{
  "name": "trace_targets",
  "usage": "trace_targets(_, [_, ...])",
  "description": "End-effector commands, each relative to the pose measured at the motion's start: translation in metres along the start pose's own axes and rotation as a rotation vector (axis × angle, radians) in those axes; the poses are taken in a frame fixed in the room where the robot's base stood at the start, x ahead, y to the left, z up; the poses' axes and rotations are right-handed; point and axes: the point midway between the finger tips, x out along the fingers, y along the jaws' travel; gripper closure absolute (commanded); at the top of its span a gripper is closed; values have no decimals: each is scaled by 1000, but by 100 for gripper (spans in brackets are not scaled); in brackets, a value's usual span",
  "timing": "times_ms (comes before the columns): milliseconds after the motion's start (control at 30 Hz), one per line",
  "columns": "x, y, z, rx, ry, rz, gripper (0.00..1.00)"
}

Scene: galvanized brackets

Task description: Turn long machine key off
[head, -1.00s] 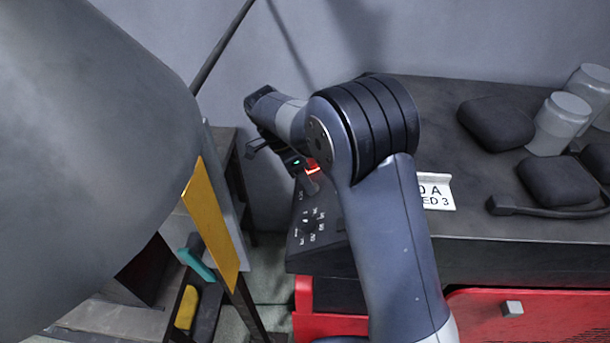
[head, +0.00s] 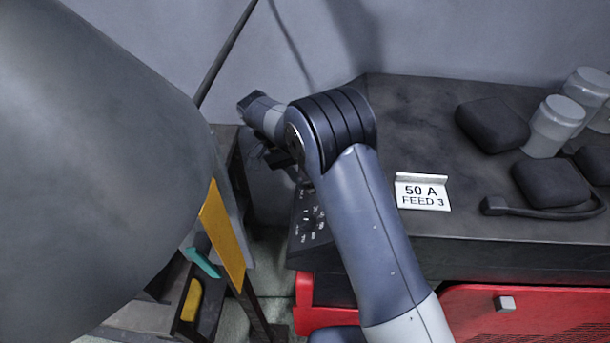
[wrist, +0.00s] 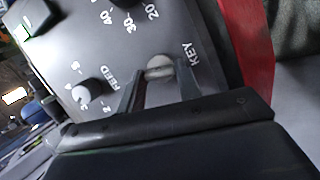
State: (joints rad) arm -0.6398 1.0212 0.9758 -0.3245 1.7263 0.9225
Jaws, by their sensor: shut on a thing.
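In the wrist view, the machine key (wrist: 160,65) shows as a pale rounded piece beside the printed word KEY on the dark control panel (wrist: 110,45). My gripper (wrist: 160,84) has one finger on each side of it and is shut on it. The fingers partly cover the key, and its exact turn angle is hard to read. In the head view, my arm covers the key and most of the gripper; part of the control panel (head: 309,228) shows below the arm.
A dark FEED knob (wrist: 88,93) with numbers around it sits left of the key. A feed sign (head: 423,192), dark pads (head: 492,124) and jars (head: 555,125) are on the bench top. A yellow-edged panel (head: 222,235) stands at left.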

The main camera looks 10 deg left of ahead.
Motion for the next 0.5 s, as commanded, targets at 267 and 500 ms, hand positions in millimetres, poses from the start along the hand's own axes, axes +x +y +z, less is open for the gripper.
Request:
trace_targets(267, [-1,-1,-1,-142,4,39,90])
trace_targets(500, [-1,-1,-1,-197,4,54,90])
